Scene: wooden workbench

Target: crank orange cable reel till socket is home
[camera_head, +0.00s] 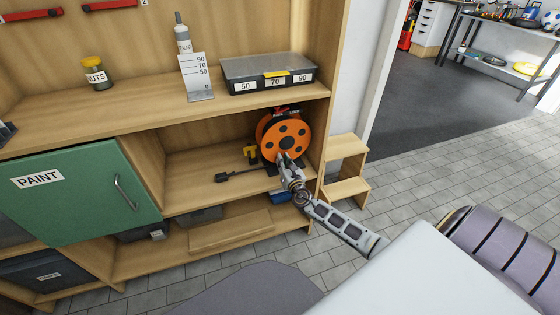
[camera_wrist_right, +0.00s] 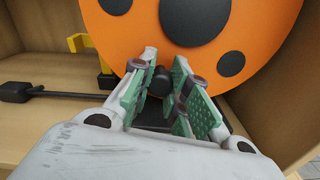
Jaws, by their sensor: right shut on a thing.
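The orange cable reel (camera_head: 270,128) stands on the middle shelf at its right end; its orange disc (camera_wrist_right: 255,25) with black spots fills the top of the wrist view. My right gripper (camera_head: 285,160) is at the lower front of the disc. In the wrist view its green-padded fingers (camera_wrist_right: 162,82) are shut on a small black crank knob (camera_wrist_right: 158,77). The black socket (camera_head: 221,177) lies on the shelf left of the reel, its dark cable running toward the reel; it also shows in the wrist view (camera_wrist_right: 14,92). My left gripper is not in view.
A yellow bracket (camera_head: 250,153) stands just left of the reel. The shelf's right side wall (camera_head: 322,120) is close to the reel. A green PAINT door (camera_head: 80,195) is at the left. Above are a black organiser box (camera_head: 268,72) and a NUTS jar (camera_head: 96,75).

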